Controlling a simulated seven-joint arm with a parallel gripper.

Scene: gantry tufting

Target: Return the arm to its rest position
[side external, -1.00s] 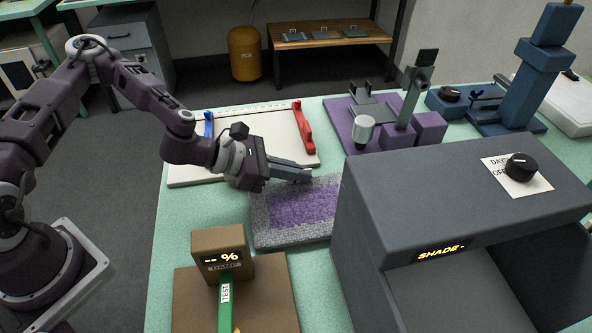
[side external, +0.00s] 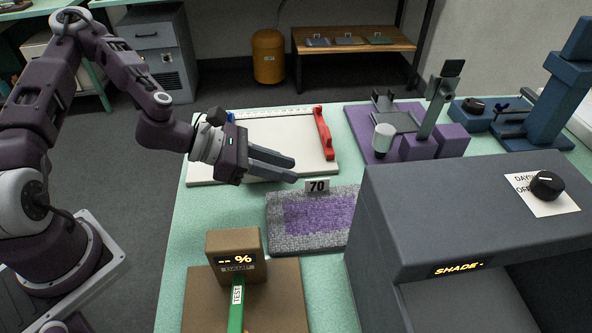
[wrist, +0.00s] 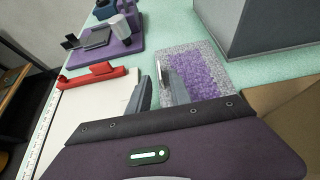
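My gripper (side external: 294,171) is in the air above the far-left side of a grey-bordered purple tufted sample (side external: 318,216). Its two fingers are apart with nothing visible held between them. In the wrist view the fingers (wrist: 155,76) also show a gap, with the sample (wrist: 200,72) beyond. My arm is bent, reaching in from the left.
A white board (side external: 297,143) with a red end piece (side external: 323,132) lies behind the gripper. A brown meter stand (side external: 235,257) is in front. A large dark booth (side external: 455,215) stands at the right, and a purple fixture (side external: 420,147) at the back. The floor at left is clear.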

